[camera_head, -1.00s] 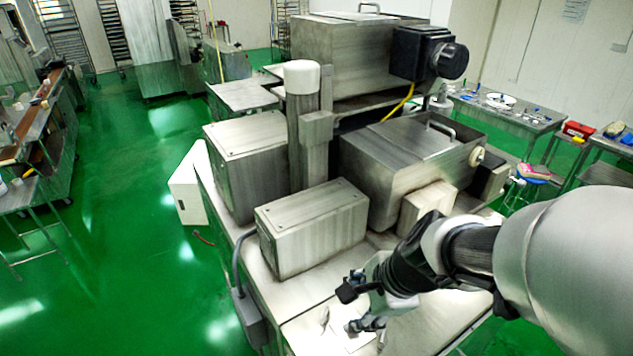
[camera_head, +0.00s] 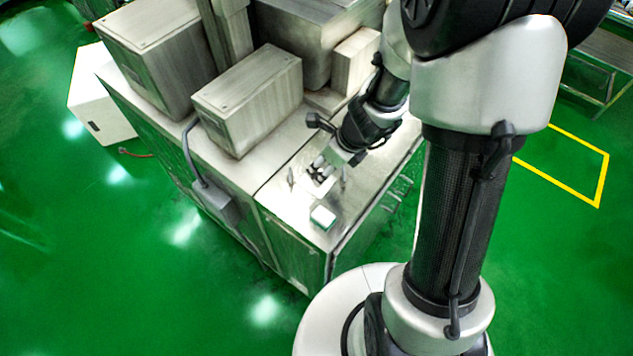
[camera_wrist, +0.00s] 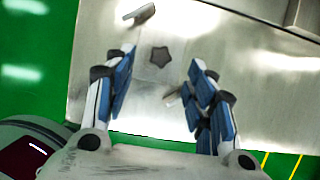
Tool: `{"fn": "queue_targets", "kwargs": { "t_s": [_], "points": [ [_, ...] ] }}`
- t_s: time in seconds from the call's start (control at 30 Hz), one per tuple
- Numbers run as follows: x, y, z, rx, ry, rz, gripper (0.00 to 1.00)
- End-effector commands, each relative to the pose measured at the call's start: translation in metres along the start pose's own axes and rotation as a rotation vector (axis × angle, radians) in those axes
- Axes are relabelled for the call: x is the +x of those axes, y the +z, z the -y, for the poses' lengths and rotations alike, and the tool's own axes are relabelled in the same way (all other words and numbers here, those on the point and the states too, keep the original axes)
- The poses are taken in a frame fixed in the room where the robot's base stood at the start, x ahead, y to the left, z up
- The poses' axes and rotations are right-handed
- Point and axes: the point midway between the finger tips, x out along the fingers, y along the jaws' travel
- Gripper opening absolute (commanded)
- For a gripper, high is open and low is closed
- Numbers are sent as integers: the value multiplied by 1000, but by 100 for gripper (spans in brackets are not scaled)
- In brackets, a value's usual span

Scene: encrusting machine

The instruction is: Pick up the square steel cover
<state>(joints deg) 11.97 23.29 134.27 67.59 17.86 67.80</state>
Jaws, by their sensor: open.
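The square steel cover (camera_head: 316,187) looks like a thin, pale square plate lying on the machine's steel top. In the wrist view the cover (camera_wrist: 148,92) is bright, its edges hard to make out against the shiny steel. A dark star-shaped piece (camera_wrist: 160,57), like a knob, sits on it. My gripper (camera_head: 322,171) is over the cover, pointing down. I cannot tell how high the fingertips are above the plate.
Small metal posts stand at the cover's left (camera_head: 290,178) and right (camera_head: 344,174). A small white block with a green edge (camera_head: 323,217) lies near the front corner. A steel box housing (camera_head: 248,100) stands behind. The machine's front edge is close, with green floor beyond.

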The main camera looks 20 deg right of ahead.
Motion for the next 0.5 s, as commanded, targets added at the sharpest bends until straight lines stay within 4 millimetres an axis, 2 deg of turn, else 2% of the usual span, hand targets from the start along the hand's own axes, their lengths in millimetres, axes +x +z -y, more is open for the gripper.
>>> {"fn": "queue_targets", "kwargs": {
  "t_s": [0.03, 0.27, 0.5],
  "points": [
    [11, -1, 0, -1, 1, -1, 50],
    [24, 0, 0, 0, 0, 1, 50],
    [60, -6, 2, -2, 1, 0, 50]
  ]
}}
